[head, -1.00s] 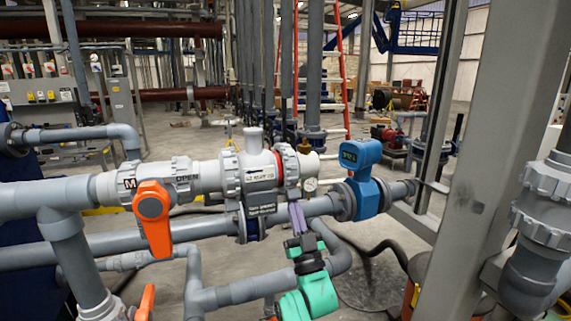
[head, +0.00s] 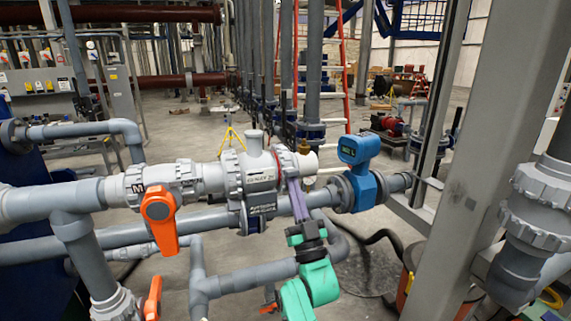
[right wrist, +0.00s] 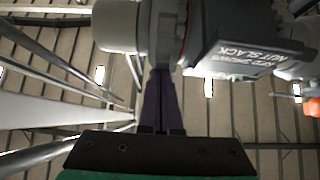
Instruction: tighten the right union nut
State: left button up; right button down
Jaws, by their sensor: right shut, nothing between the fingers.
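The grey valve body (head: 257,172) sits in the upper pipe line, with a label block (right wrist: 250,45) reading "RED SHOWS NUT SLACK" in the right wrist view. The right union nut (head: 290,162) is at the right end of this body. The nut also shows as a grey ring (right wrist: 165,30) in the right wrist view, with a thin red line along its edge. My right gripper (head: 293,182) comes up from below. Its purple fingers are shut and empty, with tips at the nut's underside. I cannot tell whether they touch it. My left gripper is out of view.
An orange valve handle (head: 158,212) hangs left of the valve body. A blue flow meter (head: 360,170) stands close to the right on the lower pipe. A grey steel column (head: 480,150) rises farther right. Grey pipes run below, around my right arm.

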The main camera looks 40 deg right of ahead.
aim_at(293, 174)
jog(key=shift+a+r+p, duration=0.15)
jog(key=shift+r+p, duration=0.75)
jog(key=shift+r, duration=0.7)
jog(key=shift+w+r+p, duration=0.25)
jog(key=shift+r+p, duration=0.25)
jog(key=shift+r, duration=0.25)
jog(key=shift+w+r+p, duration=0.2)
jog(key=shift+r+p, duration=0.25)
jog(key=shift+r, duration=0.3)
jog(key=shift+s+a+r, duration=0.1)
jog(key=shift+s+r, duration=0.2)
jog(key=shift+r, duration=0.35)
jog(key=f+b, duration=0.1)
jog(key=f, duration=0.2)
jog(key=f+b, duration=0.2)
jog(key=shift+s+a+f, duration=0.1)
jog(key=shift+a+f, duration=0.1)
jog(key=shift+f, duration=0.2)
jog(key=b+v, duration=0.1)
jog(key=v, duration=0.2)
jog(key=shift+s+a+f+b, duration=0.1)
jog(key=shift+s+f+b, duration=0.1)
jog(key=shift+s+b, duration=0.2)
jog(key=shift+s+a, duration=0.1)
jog(key=shift+s, duration=0.05)
